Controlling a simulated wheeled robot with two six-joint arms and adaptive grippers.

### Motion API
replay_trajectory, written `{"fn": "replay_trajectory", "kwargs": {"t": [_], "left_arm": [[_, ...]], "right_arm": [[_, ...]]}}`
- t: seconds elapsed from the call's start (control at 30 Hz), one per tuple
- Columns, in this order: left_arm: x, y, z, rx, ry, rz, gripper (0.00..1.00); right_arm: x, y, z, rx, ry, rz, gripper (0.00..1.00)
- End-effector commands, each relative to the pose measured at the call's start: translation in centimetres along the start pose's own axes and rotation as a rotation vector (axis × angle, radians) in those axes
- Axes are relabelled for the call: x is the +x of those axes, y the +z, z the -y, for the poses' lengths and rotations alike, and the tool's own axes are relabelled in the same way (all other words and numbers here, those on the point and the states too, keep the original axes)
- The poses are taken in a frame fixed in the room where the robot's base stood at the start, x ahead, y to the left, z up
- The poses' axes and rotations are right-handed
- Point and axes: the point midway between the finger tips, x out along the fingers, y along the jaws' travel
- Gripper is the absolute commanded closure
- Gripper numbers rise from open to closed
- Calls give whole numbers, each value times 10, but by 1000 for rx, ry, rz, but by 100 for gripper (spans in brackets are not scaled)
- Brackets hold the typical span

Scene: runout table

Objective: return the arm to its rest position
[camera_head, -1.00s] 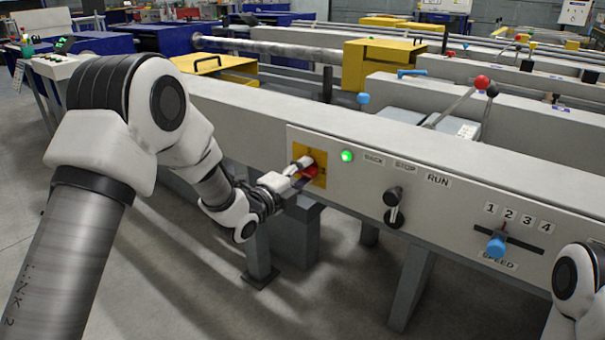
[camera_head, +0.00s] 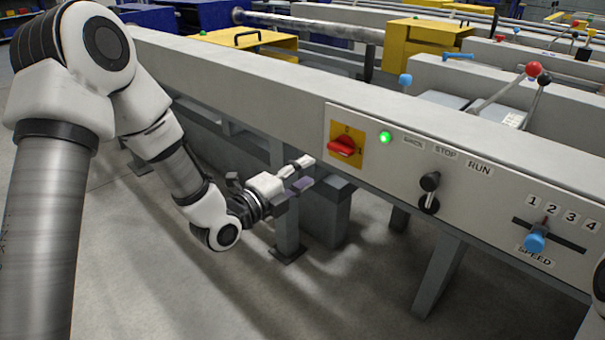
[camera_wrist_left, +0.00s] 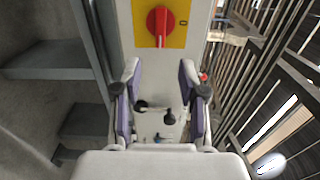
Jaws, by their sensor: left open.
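My left gripper (camera_head: 305,176) is open and empty in front of the machine's long grey panel, low and to the left of the red rotary switch (camera_head: 343,147). The switch sits on a yellow plate (camera_head: 347,132); there is a gap between it and my fingers. In the left wrist view my two open fingers (camera_wrist_left: 160,88) show with nothing between them, and the red switch (camera_wrist_left: 160,22) is beyond them at the top. My right gripper is out of view; only a bit of my right arm shows at the right edge of the head view.
Right of the switch are a lit green lamp (camera_head: 385,137), a black selector lever (camera_head: 429,190) and a blue speed slider (camera_head: 535,238). Red-, black- and blue-knobbed levers rise behind the panel. Grey support legs (camera_head: 440,270) stand below. The floor (camera_head: 150,280) in front is open.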

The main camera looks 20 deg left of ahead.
Motion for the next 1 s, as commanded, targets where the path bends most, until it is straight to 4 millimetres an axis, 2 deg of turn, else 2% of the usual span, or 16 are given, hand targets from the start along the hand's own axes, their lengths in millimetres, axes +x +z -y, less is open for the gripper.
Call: {"fn": "replay_trajectory", "kwargs": {"t": [0.27, 0.37, 0.47, 0.57, 0.6, 0.67, 0.7, 0.77, 0.8, 0.83, 0.9, 1.0], "left_arm": [[0, 0, -1, 0, 1, 0, 58], [-1, -2, -17, -8, 30, -3, 58], [-6, -14, -67, -22, 127, -25, 58], [-26, -37, -144, -48, 296, -46, 58], [-39, -46, -177, -75, 383, -44, 58], [-64, -59, -224, -158, 526, -19, 58], [-84, -67, -254, -233, 624, 11, 58], [-119, -80, -295, -368, 775, 84, 58], [-144, -88, -319, -468, 875, 154, 58], [-164, -93, -335, -546, 946, 217, 58], [-211, -104, -364, -732, 1090, 403, 58], [-262, -111, -382, -978, 1194, 720, 58]], "right_arm": [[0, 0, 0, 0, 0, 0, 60], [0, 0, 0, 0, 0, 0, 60], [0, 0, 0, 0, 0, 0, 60], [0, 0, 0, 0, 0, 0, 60], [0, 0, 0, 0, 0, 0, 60], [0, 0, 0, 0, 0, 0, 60], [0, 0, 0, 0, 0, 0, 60], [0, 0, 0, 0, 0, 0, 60], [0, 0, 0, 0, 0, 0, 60], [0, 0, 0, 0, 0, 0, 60], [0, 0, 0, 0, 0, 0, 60], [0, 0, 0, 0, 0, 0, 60]]}}
